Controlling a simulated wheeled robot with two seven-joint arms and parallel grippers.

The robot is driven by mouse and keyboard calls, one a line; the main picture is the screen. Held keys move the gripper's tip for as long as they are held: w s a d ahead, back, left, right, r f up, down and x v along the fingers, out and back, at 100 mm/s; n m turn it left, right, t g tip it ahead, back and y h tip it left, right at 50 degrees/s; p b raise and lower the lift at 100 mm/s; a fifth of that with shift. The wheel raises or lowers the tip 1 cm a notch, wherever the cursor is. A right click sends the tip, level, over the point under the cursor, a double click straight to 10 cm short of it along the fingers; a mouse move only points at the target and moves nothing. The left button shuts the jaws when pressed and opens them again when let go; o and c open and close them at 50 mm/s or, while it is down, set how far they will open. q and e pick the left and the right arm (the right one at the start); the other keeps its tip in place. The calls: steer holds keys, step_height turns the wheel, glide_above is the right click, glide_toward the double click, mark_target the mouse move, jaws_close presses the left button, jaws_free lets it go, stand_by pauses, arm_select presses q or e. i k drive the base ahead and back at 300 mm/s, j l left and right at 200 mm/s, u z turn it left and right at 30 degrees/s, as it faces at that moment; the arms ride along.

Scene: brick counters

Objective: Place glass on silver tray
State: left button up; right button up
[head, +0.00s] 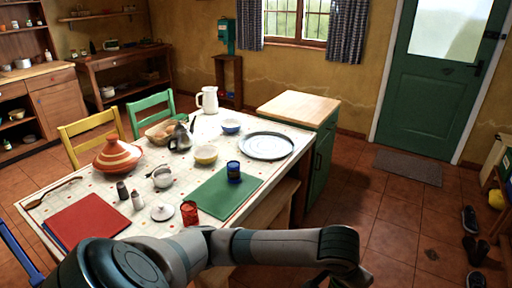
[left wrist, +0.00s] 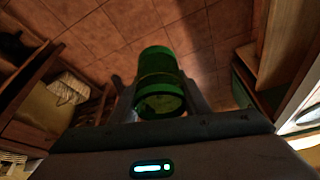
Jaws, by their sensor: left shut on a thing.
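A round silver tray (head: 266,146) lies empty on the far right part of the table in the head view. In the left wrist view, my left gripper (left wrist: 160,88) is shut on a green glass (left wrist: 158,64), with one finger on each side of it. The tiled floor shows behind the glass. In the head view, my left arm reaches across the bottom, with its wrist low and right of the table. The left fingertips and the glass are cut off or hidden there. My right gripper is not in view.
The patterned table (head: 108,171) holds a green mat (head: 213,194) with a blue cup (head: 233,171), a red can (head: 189,213), bowls and a white jug (head: 207,99). A wood-topped green cabinet (head: 299,108) stands behind the tray.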

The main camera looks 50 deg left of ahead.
mark_target(258, 142)
steer(key=i+u, duration=0.35)
steer(key=i, duration=0.25)
steer(key=i+u, duration=0.35)
steer(key=i, duration=0.25)
steer(key=i+u, duration=0.35)
steer(key=i, duration=0.25)
steer(key=i+l+u, duration=0.2)
steer(key=i+u, duration=0.2)
steer(key=i, duration=0.15)
steer(key=i+j+u, duration=0.3)
steer(key=i, duration=0.2)
steer(key=i+u, duration=0.3)
steer(key=i, duration=0.2)
